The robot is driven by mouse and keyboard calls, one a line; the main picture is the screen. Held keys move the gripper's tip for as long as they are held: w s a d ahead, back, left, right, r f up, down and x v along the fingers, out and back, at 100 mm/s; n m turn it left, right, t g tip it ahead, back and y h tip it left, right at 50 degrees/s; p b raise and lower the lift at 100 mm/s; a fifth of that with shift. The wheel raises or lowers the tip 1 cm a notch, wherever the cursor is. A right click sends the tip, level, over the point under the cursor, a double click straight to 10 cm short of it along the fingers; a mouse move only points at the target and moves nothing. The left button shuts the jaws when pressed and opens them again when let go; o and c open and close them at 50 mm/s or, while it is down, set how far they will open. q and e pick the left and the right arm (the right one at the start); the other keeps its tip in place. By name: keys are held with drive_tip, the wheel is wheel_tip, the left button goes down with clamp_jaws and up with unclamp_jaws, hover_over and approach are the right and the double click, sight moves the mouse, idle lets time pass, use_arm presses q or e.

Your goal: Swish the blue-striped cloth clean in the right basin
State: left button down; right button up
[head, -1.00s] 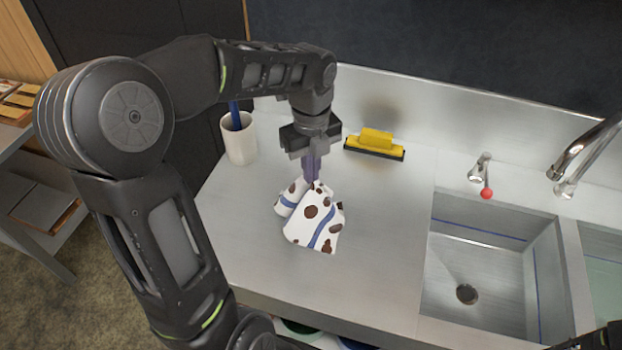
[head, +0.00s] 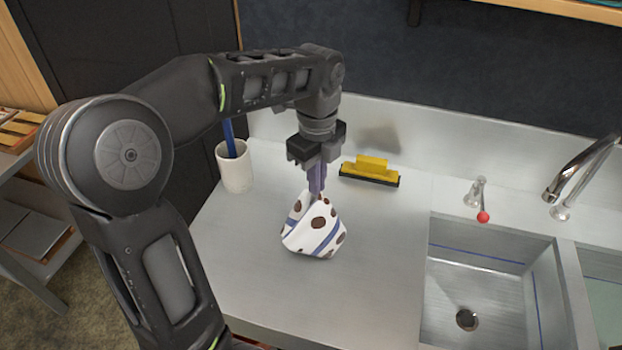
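The blue-striped cloth (head: 315,234) is white with blue bands and several brown spots. It hangs bunched in a peak below my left gripper (head: 317,190), over the steel counter left of the basins. The gripper points down, its fingers closed on the top of the cloth. I cannot tell whether the lower edge clears the counter. The right basin (head: 604,300) shows only in part at the right edge, with a pale greenish surface inside. My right gripper is not in view.
The left basin (head: 490,285) is empty, with a drain and a blue line on its walls. A red-tipped tap (head: 480,200) and a curved faucet (head: 580,170) stand behind the basins. A yellow squeegee (head: 370,172) and a white cup (head: 234,167) with a blue handle stand at the back.

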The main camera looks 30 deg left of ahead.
use_arm(q)
drive_tip(key=w+d+f+n+b, duration=0.1)
drive_tip(key=w+d+f+n, duration=0.3)
drive_tip(key=n, duration=0.6)
drive_tip(key=w+d+f+n+b, duration=0.2)
drive_tip(key=w+d+f+n, duration=0.2)
drive_tip(key=d+n, duration=0.3)
drive_tip(key=shift+w+f+n+b, duration=0.3)
drive_tip(key=shift+w+n, duration=0.05)
drive_tip(key=shift+n, duration=1.05)
drive_tip(key=shift+d, duration=0.1)
